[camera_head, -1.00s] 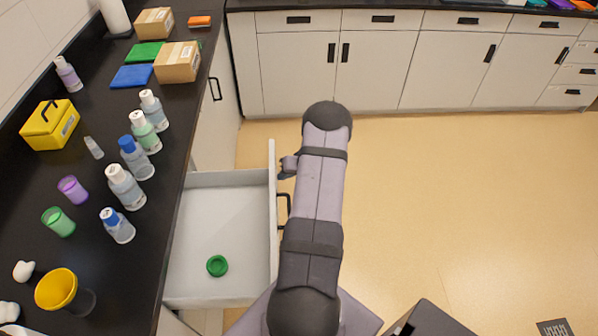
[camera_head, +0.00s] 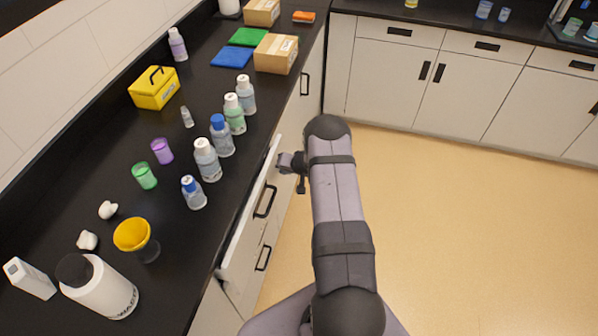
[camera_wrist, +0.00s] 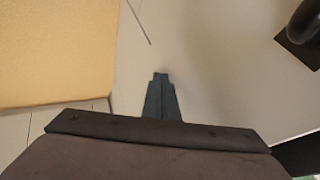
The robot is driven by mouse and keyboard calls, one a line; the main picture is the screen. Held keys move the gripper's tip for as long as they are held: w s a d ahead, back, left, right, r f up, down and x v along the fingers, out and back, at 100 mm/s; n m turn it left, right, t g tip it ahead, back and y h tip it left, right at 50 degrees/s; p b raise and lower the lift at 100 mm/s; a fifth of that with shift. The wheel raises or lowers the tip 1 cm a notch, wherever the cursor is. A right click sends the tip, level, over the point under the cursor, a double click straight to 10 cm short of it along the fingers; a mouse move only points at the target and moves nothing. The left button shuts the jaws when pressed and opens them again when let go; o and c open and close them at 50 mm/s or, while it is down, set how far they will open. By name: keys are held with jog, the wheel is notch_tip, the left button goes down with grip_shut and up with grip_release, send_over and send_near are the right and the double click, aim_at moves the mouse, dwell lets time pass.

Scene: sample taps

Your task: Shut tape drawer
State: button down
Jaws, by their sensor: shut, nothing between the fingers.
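The tape drawer's white front (camera_head: 249,214) stands slightly out from the counter's edge in the head view, with a black handle (camera_head: 265,201) on it. The drawer's inside and the green tape roll are hidden. My gripper (camera_head: 284,162) is at the far end of the drawer front, close against its outer side. In the wrist view my gripper's fingers (camera_wrist: 160,82) are together and empty, in front of a pale panel (camera_wrist: 215,50). I cannot tell whether they touch it.
The black counter (camera_head: 100,210) holds several bottles, a yellow box (camera_head: 153,88), cardboard boxes (camera_head: 276,54) and a yellow funnel-like cup (camera_head: 133,234). Another cabinet handle (camera_head: 263,258) sits below the drawer. The floor (camera_head: 450,220) to the right is clear.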

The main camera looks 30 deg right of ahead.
jog(key=shift+w+a, duration=0.45)
jog(key=s+d+r, duration=0.3)
jog(key=s+r, duration=0.5)
jog(key=s, duration=0.1)
jog(key=shift+d, duration=0.3)
dwell(0.3)
jog(key=shift+f, duration=0.1)
